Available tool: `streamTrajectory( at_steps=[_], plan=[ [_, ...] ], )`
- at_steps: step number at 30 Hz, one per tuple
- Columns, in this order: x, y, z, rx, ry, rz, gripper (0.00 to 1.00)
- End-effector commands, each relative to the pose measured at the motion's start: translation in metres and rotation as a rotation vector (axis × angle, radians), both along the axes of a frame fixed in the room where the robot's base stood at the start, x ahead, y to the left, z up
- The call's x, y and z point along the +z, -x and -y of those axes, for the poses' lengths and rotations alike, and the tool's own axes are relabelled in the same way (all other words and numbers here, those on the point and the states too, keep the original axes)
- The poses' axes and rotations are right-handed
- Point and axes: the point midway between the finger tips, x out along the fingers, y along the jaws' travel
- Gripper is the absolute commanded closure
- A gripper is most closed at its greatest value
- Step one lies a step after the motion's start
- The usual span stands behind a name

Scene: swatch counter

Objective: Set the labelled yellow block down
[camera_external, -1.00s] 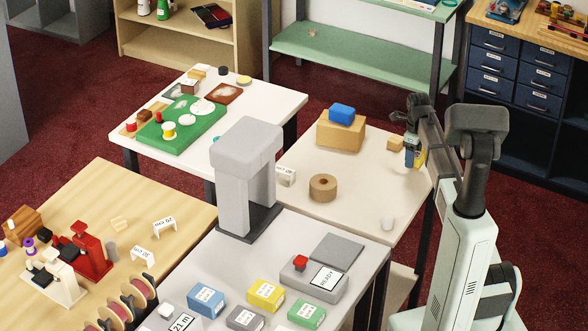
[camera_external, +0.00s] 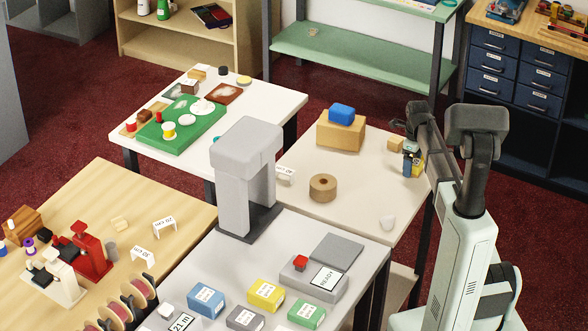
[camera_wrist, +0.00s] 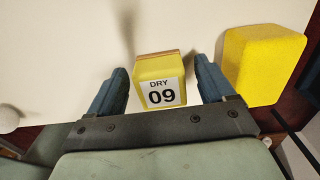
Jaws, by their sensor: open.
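The labelled yellow block (camera_wrist: 160,82) stands between my fingertips in the wrist view, with "DRY 09" on its white label and a brown strip along its top edge. My gripper (camera_wrist: 162,88) is open, with a narrow gap visible on each side of the block. In the external view my gripper (camera_external: 411,162) is low over the right side of the pale table, with a bit of yellow (camera_external: 420,163) beside the fingers. Whether the block's underside touches the table is hidden.
A plain yellow block (camera_wrist: 262,65) lies close to my right finger, near the table edge.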

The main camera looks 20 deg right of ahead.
Motion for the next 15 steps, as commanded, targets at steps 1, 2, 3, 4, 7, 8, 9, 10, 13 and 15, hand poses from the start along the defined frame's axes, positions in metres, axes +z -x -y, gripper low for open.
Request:
streamTrajectory(
  at_steps=[1,2,3,4,7,8,9,10,13,15],
  plan=[
    [0.0,0.0,0.0,0.0,0.0,0.0,0.18],
    [0.0,0.0,0.0,0.0,0.0,0.0,0.18],
    [0.0,0.0,0.0,0.0,0.0,0.0,0.18],
    [0.0,0.0,0.0,0.0,0.0,0.0,0.18],
    [0.004,0.0,0.0,0.0,0.0,0.0,0.18],
    [0.006,0.0,0.0,0.0,0.001,0.001,0.18],
    [0.009,0.0,0.0,0.0,0.001,0.001,0.18],
    [0.012,0.0,0.0,0.0,0.001,0.001,0.18],
    [0.025,-0.001,0.0,0.0,0.001,0.002,0.18],
    [0.037,-0.001,0.0,0.0,0.001,0.002,0.18]
  ],
)
